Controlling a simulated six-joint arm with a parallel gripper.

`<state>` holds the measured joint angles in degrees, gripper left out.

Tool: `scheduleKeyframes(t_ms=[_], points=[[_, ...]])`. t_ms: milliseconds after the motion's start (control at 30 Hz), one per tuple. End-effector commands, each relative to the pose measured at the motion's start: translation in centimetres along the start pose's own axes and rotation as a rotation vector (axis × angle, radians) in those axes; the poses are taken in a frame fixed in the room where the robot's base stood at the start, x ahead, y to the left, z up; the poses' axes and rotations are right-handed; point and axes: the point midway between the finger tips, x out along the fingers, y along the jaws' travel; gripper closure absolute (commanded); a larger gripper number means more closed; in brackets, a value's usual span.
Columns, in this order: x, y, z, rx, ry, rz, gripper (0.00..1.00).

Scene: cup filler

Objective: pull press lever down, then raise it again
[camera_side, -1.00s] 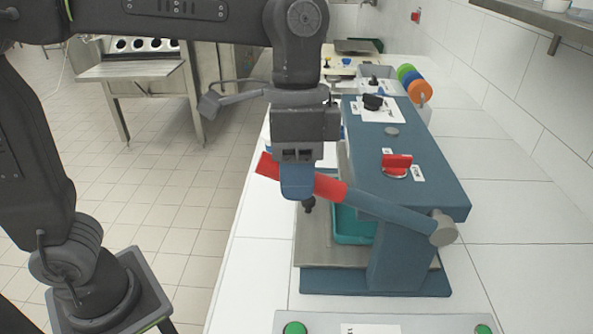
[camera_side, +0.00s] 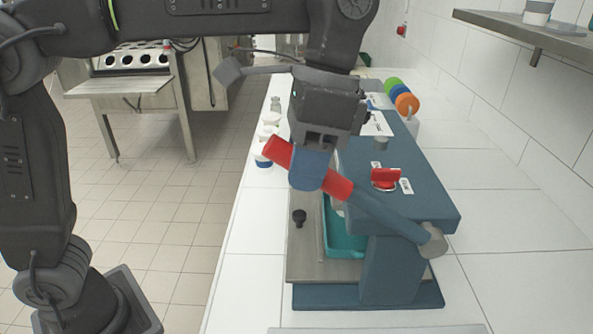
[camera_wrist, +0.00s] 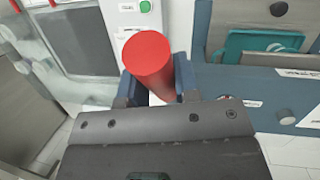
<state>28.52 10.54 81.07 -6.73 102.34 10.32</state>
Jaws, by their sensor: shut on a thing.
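The press lever is a blue arm with a red grip (camera_side: 338,187), pivoted at the front right of the blue press (camera_side: 418,188). It slopes up to the left from its pivot. My gripper (camera_side: 309,170) is shut around the red grip, with blue fingers on both sides of it. In the wrist view the end of the red grip (camera_wrist: 148,60) sits between the fingers. A teal tray (camera_side: 345,238) shows under the press, partly hidden by the lever.
A red knob (camera_side: 385,177) sits on top of the press. White bottles with blue bases (camera_side: 264,155) stand behind on the left. Green, blue and orange discs (camera_side: 404,101) stand at the back. A shelf (camera_side: 540,25) is on the right wall. The counter right of the press is clear.

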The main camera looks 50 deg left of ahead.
Motion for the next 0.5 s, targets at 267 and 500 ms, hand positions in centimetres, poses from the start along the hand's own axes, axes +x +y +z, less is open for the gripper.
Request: scheduleKeyframes(t_ms=[267,500], points=[[-0.43,0.10,-0.10,-0.003,0.011,0.000,1.00],[-0.37,0.09,-0.08,-0.002,0.010,0.001,0.51]])
